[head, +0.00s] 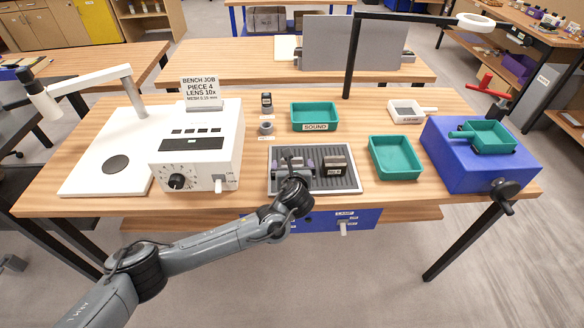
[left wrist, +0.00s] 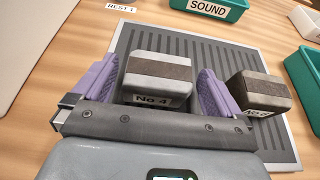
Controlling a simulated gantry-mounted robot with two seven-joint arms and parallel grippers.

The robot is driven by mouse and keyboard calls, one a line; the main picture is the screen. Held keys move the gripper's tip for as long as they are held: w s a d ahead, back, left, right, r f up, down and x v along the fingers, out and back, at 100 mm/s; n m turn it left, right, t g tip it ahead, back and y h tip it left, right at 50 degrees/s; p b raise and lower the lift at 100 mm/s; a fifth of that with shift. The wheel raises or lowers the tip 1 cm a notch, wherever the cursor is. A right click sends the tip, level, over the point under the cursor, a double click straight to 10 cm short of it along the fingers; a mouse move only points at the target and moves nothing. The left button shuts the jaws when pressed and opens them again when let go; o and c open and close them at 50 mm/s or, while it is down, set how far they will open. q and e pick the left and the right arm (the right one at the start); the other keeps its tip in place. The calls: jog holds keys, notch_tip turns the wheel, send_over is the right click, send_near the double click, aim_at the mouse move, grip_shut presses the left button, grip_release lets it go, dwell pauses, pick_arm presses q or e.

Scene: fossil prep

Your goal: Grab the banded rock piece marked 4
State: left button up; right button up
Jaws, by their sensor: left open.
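The banded rock piece marked No 4 (left wrist: 158,72) is a grey block with a darker brown band, lying on the ribbed grey tray (left wrist: 130,40). My left gripper (left wrist: 155,82) is open, with one purple finger on each side of the piece, and gaps show beside it. In the head view my left gripper (head: 297,166) is over the left half of the tray (head: 352,187) and mostly hides this piece. A second banded block (head: 335,165) lies just right of the gripper; its label in the left wrist view (left wrist: 262,90) is partly hidden. My right gripper is out of view.
The green SOUND tray (head: 315,128) stands behind the ribbed tray, and another green tray (head: 395,172) stands to its right. A white instrument (head: 200,150) is at left, a blue box (head: 465,175) at right. The second block is close to the right finger.

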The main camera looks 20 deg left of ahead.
pick_arm(q)
jog(key=shift+x, duration=0.8)
jog(key=c, duration=1.1)
jog(key=shift+c, duration=0.3)
jog(key=shift+r, duration=0.15)
